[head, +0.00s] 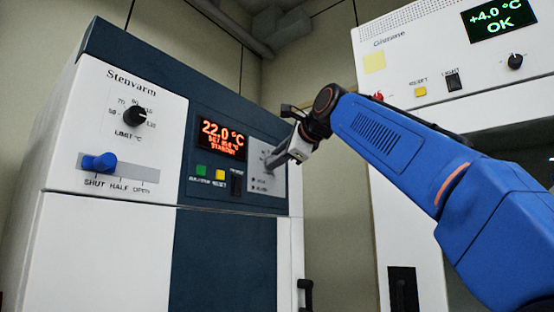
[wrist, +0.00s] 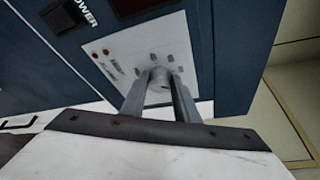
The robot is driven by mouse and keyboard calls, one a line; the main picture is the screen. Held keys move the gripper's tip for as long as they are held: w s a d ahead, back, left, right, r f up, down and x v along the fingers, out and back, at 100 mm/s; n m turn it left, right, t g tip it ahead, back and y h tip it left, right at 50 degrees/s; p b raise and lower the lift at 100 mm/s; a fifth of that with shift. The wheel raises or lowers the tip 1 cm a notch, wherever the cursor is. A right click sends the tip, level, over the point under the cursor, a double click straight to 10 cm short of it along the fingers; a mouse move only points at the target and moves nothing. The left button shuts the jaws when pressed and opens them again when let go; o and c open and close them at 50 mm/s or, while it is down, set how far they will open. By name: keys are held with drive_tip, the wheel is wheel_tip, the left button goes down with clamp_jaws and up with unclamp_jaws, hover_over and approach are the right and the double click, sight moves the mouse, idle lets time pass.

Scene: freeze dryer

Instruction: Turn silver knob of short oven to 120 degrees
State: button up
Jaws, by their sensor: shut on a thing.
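The short oven (head: 115,225) is a white and dark blue cabinet marked "Stenvarm". Its red display (head: 221,139) reads 22.0 °C, with smaller setpoint text below that I cannot read surely. The silver knob (wrist: 161,79) sits on a light panel (wrist: 120,60) with small marks around it, too blurred to read. My gripper (wrist: 162,95) has one finger on each side of the knob and is shut on it. In the head view my gripper (head: 277,162) reaches the panel from the right and hides the knob.
A black dial (head: 135,115) labelled limit °C and a blue slider (head: 99,162) at SHUT are on the left. Green (head: 201,171) and yellow (head: 220,174) buttons and a power switch (head: 237,183) sit below the display. A taller white unit (head: 430,45) stands right.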

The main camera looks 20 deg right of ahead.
drive_tip(key=m+g+y, duration=0.1)
drive_tip(key=m, duration=0.1)
drive_tip(key=m+g, duration=0.1)
drive_tip(key=m, duration=0.2)
drive_tip(key=m+g+y, duration=0.1)
drive_tip(key=m, duration=0.1)
drive_tip(key=shift+w+d+r+g+y, duration=0.3)
drive_tip(key=shift+d+g, duration=0.05)
drive_tip(key=shift+g, duration=0.05)
drive_tip(key=shift+m, duration=0.3)
idle(0.3)
drive_tip(key=o, duration=1.1)
drive_tip(key=shift+c, duration=0.2)
